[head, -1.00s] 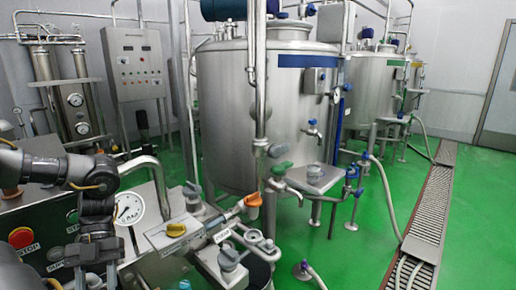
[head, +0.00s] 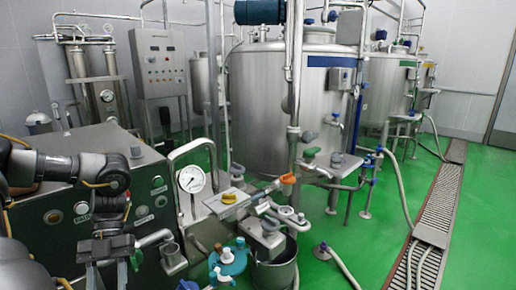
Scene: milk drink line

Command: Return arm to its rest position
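My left arm (head: 92,172) comes in from the left edge, bends, and hangs down in front of the grey control box. Its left gripper (head: 112,272) points down near the lower left, with the fingers apart and nothing seen between them. The fingertips are small and partly lost against the dark background. My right arm and gripper are not in view.
The control box (head: 60,228) with buttons stands close behind my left arm.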

